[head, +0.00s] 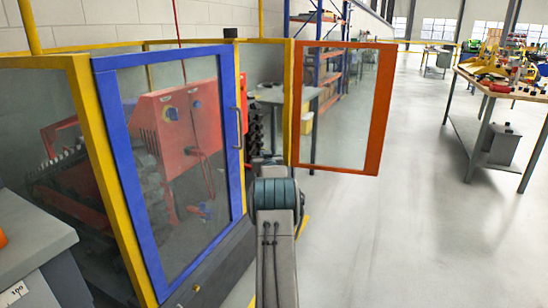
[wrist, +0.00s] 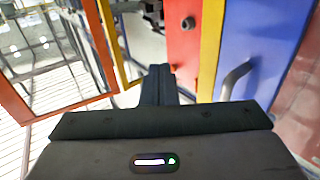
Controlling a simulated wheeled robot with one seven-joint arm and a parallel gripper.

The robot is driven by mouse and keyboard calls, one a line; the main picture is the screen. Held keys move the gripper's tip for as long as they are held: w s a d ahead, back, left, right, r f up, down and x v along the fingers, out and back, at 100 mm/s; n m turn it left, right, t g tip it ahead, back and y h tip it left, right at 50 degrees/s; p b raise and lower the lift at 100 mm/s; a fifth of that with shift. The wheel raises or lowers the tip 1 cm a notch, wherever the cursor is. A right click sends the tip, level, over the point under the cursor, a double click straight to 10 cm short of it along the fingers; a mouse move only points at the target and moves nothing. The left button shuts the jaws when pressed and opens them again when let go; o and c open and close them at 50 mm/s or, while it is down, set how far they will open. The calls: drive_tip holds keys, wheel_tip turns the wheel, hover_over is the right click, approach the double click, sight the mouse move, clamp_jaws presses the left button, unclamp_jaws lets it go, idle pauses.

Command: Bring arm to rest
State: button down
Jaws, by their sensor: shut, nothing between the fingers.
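My arm (head: 275,240) reaches forward from the bottom middle of the head view, beside the blue-framed door. Its end is mostly hidden behind its own dark rounded joint. In the wrist view my gripper (wrist: 159,75) shows as two dark fingers pressed together, with nothing held. The fingers point at the gap between the orange-framed door (wrist: 40,112) and a yellow post (wrist: 209,50). The blue door's grey handle (wrist: 238,75) is to the right of the fingers, apart from them.
The blue-framed door (head: 117,178) stands shut in the yellow guard fence, a red machine (head: 160,115) behind its pane. The orange-framed door (head: 380,105) stands open, right of my arm. Open floor (head: 410,230) lies to the right, before a workbench (head: 488,92). A grey cabinet (head: 35,240) is at left.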

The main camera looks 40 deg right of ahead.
drive_tip(key=shift+s+d, duration=0.3)
drive_tip(key=shift+s, duration=0.7)
drive_tip(key=shift+s+d, duration=0.25)
drive_tip(key=shift+s, duration=0.7)
